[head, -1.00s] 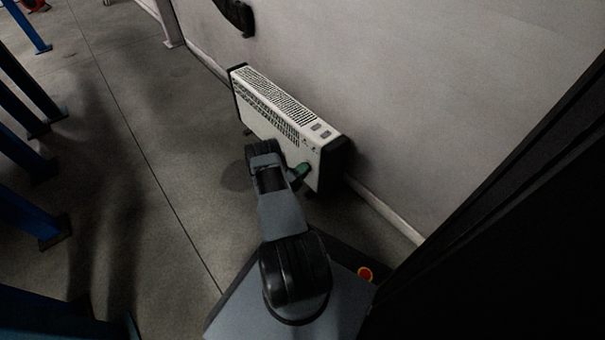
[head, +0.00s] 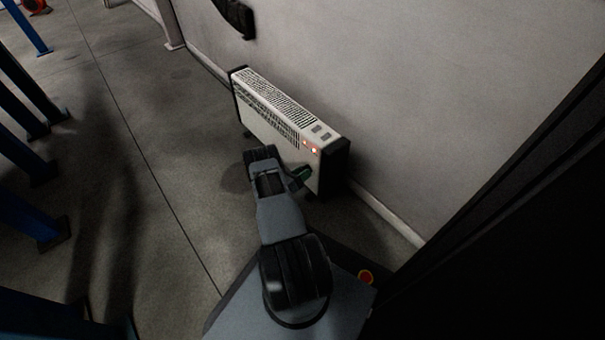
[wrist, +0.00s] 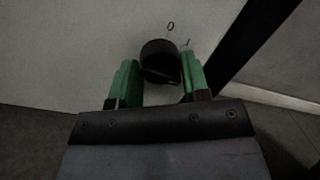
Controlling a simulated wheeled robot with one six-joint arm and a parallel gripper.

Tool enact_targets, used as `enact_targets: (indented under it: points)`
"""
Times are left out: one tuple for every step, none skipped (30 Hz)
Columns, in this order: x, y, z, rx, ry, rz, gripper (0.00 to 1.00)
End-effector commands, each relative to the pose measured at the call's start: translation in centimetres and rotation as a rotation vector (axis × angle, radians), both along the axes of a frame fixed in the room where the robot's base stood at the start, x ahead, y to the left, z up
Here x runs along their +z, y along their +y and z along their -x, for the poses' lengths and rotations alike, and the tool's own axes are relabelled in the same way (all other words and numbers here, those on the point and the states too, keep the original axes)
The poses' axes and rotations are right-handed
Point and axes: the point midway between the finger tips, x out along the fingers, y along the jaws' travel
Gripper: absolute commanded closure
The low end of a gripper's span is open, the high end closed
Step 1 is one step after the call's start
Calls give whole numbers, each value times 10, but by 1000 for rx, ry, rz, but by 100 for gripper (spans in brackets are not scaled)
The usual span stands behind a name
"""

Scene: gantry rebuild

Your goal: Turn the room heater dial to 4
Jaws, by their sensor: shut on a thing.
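The room heater (head: 285,115) is a long white box with black ends, standing by the wall. Its black round dial (wrist: 160,59) shows in the wrist view on the white front panel. The marks 0 and 1 show above and to the upper right of the dial; other marks are hidden or out of view. My gripper (wrist: 160,76) has its green fingers on both sides of the dial and is shut on it. In the head view my gripper (head: 301,174) is at the heater's near right end, and the dial is hidden there.
Two small orange-red lights (head: 314,150) glow near the heater's upper right end. The wall (head: 420,100) is close behind the heater. Blue posts (head: 25,205) stand on the left. A dark panel (head: 520,230) fills the right side. The grey floor (head: 150,180) between is clear.

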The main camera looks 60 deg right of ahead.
Motion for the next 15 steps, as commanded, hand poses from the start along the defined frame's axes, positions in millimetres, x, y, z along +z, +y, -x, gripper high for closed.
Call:
enact_targets:
  points:
    - [1,0,-2,3,-44,15,81]
    - [1,0,-2,3,-72,25,81]
    - [1,-1,-2,3,-107,36,81]
    - [1,-1,-2,4,-135,45,81]
    - [1,-1,-2,4,-162,54,81]
    - [1,-1,-2,4,-198,67,81]
    - [1,-1,-2,3,-226,76,81]
    - [1,-1,-2,4,-253,84,81]
    - [1,-1,-2,3,-289,96,81]
    - [1,-1,-3,4,-316,105,81]
    - [1,-1,-3,4,-342,113,81]
    - [1,-1,-3,4,-378,125,81]
    - [1,-1,-3,3,-405,134,81]
    - [1,-1,-3,4,-433,143,81]
    - [1,-1,-3,3,-468,154,81]
